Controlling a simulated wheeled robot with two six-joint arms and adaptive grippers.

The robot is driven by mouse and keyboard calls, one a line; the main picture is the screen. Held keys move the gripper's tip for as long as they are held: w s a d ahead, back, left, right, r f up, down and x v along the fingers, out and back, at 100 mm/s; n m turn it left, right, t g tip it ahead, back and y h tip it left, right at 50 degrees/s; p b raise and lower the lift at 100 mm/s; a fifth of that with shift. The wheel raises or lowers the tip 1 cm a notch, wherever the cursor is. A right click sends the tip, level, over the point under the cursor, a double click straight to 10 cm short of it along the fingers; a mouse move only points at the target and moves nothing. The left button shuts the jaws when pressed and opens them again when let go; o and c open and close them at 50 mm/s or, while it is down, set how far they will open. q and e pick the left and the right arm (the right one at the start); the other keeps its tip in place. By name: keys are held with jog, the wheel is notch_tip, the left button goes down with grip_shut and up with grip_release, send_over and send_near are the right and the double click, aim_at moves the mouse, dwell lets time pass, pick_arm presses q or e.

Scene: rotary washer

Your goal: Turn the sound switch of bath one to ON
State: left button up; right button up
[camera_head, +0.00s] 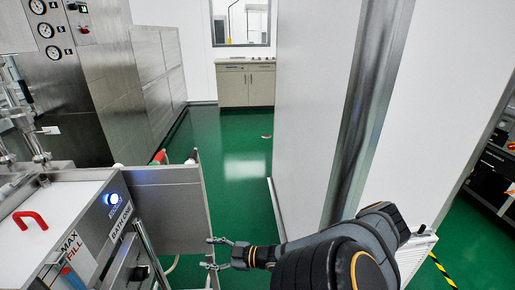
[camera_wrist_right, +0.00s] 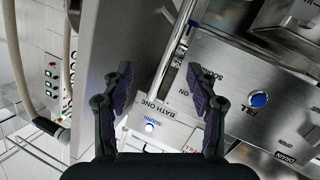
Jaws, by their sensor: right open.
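The bath one panel (camera_head: 122,212) is the steel side face of the washer at the left of the head view, lettered BATH ONE. A lit blue-white round button (camera_head: 113,199) sits at its upper end. My left gripper is not in view.
A steel side plate (camera_head: 168,210) stands between the panel and my right gripper. Another panel (camera_wrist_right: 235,75) with SOUND and ON lettering and a blue button (camera_wrist_right: 258,99) lies right in the wrist view.

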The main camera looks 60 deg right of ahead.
jog(key=s+d+f+m+g+h+p, duration=0.25)
jog(key=s+d+f+h+p, duration=0.2)
jog(key=d+f, duration=0.3)
pick_arm(q)
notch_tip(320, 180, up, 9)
jog(key=p, duration=0.4)
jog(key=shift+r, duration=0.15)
pick_arm(e)
jog(key=s+d+f+m+g+h, duration=0.1)
jog(key=s+f+g, duration=0.3)
jog(key=s+f, duration=0.4)
jog(key=shift+m, duration=0.45)
jog(key=shift+s+d+h, duration=0.1)
jog(key=shift+h, duration=0.15)
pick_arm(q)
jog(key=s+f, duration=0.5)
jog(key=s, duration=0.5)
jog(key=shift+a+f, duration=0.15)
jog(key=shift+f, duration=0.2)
pick_arm(e)
jog(key=s+a+f+m+g+y, duration=0.1)
jog(key=s+a+f+g, duration=0.6)
jog(key=s+a+f, duration=1)
jog(key=a, duration=0.4)
jog(key=shift+s+f+m+g+y, duration=0.25)
jog(key=shift+s+m+g+y, duration=0.05)
jog(key=shift+s+m+g, duration=0.1)
